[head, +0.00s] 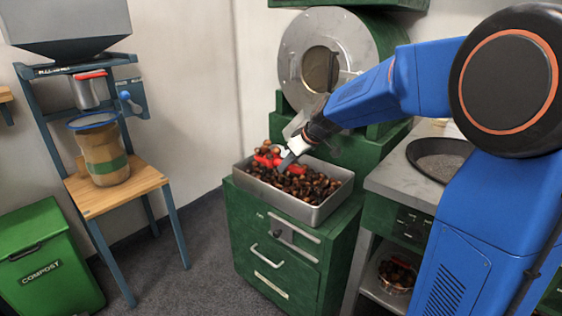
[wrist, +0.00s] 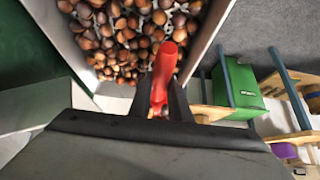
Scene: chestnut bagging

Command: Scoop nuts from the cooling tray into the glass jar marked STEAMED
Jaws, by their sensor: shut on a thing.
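The cooling tray (head: 335,207) is a shallow metal tray of brown nuts (head: 310,188) on a green cabinet. In the wrist view, the tray wall (wrist: 205,42) and nuts (wrist: 120,45) lie beyond my fingers. My gripper (head: 288,158) is over the tray's back half. It is shut on a red handle (wrist: 163,75), seen between its fingers (wrist: 160,108). Red parts also show among the nuts in the head view; whether a scoop bowl is attached is hidden. No STEAMED mark is readable in either view.
A brown container with a green band (head: 105,160) stands on a wooden stand (head: 130,188) below a hopper (head: 65,25). A green compost bin (head: 45,265) is at lower left. A drum roaster (head: 325,50) stands behind the tray. A dark pan (head: 440,158) sits on the right counter.

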